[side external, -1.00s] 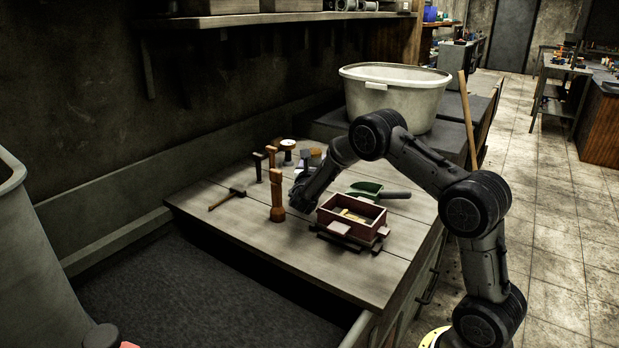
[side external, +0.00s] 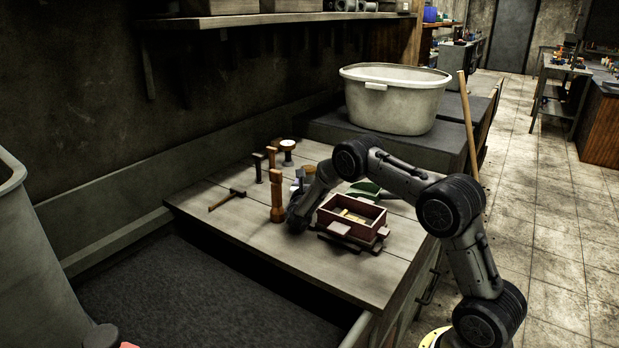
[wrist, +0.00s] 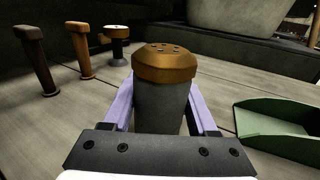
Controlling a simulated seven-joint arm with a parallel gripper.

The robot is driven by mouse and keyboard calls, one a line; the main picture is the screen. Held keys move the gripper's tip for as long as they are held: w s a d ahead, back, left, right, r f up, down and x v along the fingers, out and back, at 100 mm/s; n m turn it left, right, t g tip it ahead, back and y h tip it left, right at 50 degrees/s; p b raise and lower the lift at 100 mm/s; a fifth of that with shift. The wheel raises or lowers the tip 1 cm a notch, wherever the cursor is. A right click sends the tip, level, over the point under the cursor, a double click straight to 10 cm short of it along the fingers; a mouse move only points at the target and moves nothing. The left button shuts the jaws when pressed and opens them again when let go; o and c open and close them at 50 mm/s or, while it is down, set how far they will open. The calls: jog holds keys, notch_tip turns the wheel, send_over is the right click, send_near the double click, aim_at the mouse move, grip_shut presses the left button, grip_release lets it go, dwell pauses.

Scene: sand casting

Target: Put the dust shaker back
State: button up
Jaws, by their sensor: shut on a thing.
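The dust shaker (wrist: 163,82), a grey cylinder with a copper-brown perforated cap, stands upright between the lilac fingers of my gripper (wrist: 162,108) in the wrist view. The fingers are shut on its sides. In the side external view its orange-brown cap (side external: 310,169) shows just behind my wrist, beside a pale finger of my gripper (side external: 300,174). My wrist hides most of the shaker's body there. Its base is hidden in both views, so I cannot tell whether it touches the bench.
The wooden bench (side external: 235,222) holds upright wooden tools (side external: 277,197) left of my wrist, a mallet (side external: 227,199) and a white-topped tool (side external: 288,148). The red moulding box (side external: 350,225) and green scoop (wrist: 275,128) lie to the right. A white tub (side external: 395,105) stands behind.

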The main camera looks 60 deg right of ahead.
jog(key=shift+f, duration=0.15)
jog(key=o, duration=1.2)
